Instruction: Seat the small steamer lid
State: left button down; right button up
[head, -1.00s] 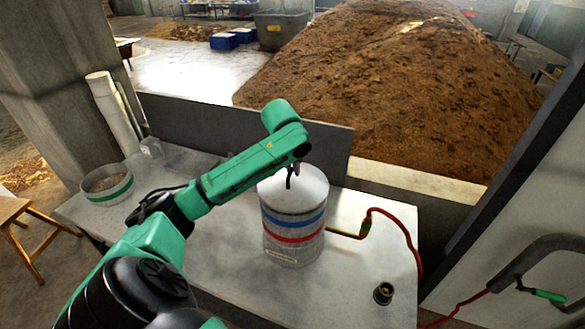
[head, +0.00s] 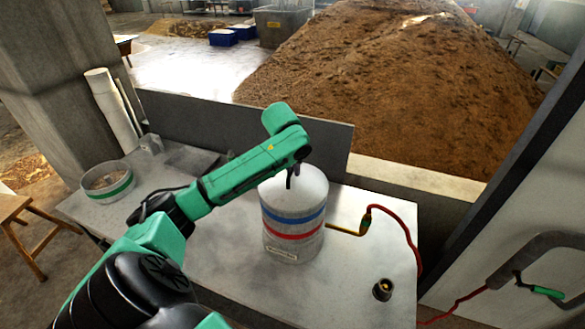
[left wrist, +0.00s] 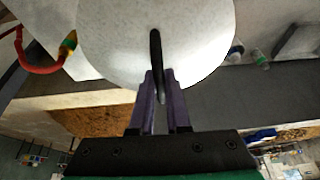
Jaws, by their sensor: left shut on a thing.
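The steamer (head: 292,236) is a grey-white cylinder with blue and red bands, upright on the table. Its pale domed lid (head: 312,188) is at the top of the cylinder; I see no clear gap from this angle, and the far rim is hidden. My left gripper (head: 291,180) comes down over the lid from above. In the left wrist view, the gripper (left wrist: 158,78) is shut on the lid's thin black handle (left wrist: 155,42), which stands up from the round pale lid (left wrist: 200,35). My right gripper is not in view.
A red hose (head: 409,229) with a brass fitting runs beside the steamer. A small dark cup-like fitting (head: 383,290) is at the table's front right. A green-banded bowl (head: 108,183) stands at the far left.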

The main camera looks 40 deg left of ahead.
pick_arm(q)
jog(key=c, duration=0.8)
grip_release()
jog(key=shift+r, duration=0.1)
jog(key=shift+s, duration=0.1)
